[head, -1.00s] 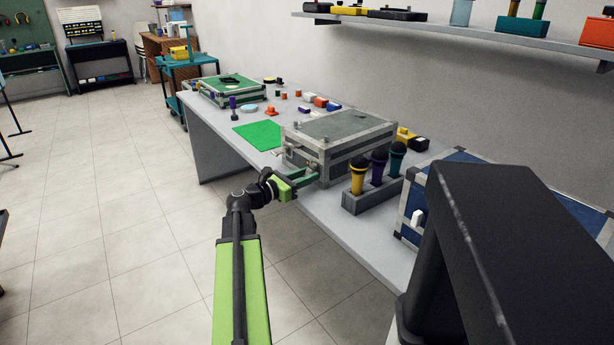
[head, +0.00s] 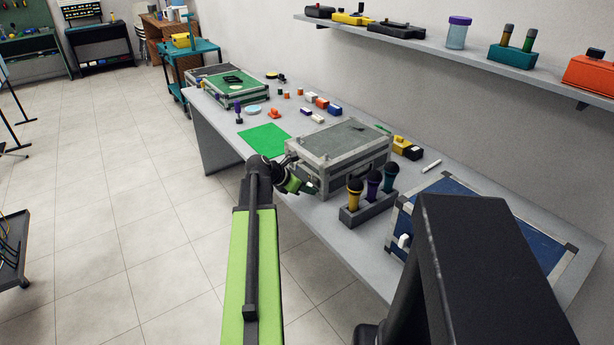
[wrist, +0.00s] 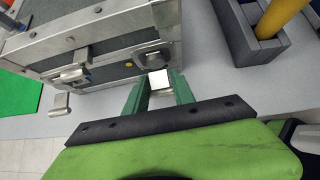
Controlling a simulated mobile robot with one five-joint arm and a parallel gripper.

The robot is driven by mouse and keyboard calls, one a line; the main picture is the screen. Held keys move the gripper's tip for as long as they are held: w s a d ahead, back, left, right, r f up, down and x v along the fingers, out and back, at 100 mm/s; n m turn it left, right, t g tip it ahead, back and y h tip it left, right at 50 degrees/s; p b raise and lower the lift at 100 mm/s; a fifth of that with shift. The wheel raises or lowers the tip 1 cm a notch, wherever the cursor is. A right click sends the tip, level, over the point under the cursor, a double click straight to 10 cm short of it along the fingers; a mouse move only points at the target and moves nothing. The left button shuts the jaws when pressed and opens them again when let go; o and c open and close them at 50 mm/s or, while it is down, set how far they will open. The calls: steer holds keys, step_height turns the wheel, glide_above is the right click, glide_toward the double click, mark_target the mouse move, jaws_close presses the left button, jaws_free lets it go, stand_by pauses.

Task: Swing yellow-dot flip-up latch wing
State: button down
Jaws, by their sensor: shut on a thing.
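The grey case (head: 338,142) with metal edges stands on the bench, lid down. In the wrist view its dark front (wrist: 112,60) carries a yellow dot (wrist: 129,64) beside the right-hand metal latch (wrist: 153,58). My gripper (wrist: 159,88) has its green fingers either side of the small silver latch wing (wrist: 159,80) right of the dot, shut on it. A second latch (wrist: 72,66) sits to the left, its wing (wrist: 60,104) hanging out below it. In the head view my gripper (head: 308,188) is at the case's front; the arm hides the fingertips' contact.
A holder (head: 367,212) with three microphones stands right of the case. A green mat (head: 264,140) lies to its left. A blue case (head: 470,222) lies to the right. Small coloured items and a green case (head: 236,89) stand farther back. Open floor lies left of the bench.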

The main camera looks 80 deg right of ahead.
steer(key=shift+r+t+y+p, duration=0.2)
steer(key=shift+t+y+p, duration=0.35)
steer(key=shift+p, duration=0.45)
steer(key=shift+r+t+y+p, duration=0.2)
steer(key=shift+t+y+p, duration=0.35)
steer(key=shift+p, duration=0.45)
steer(key=shift+y, duration=0.3)
steer(key=c, duration=1.2)
jaws_free()
steer(key=shift+o, duration=0.2)
steer(key=p+v, duration=1.5)
steer(key=v, duration=0.2)
steer(key=shift+s+a+r+p, duration=0.15)
steer(key=shift+s+a+p, duration=0.05)
steer(key=shift+p, duration=0.1)
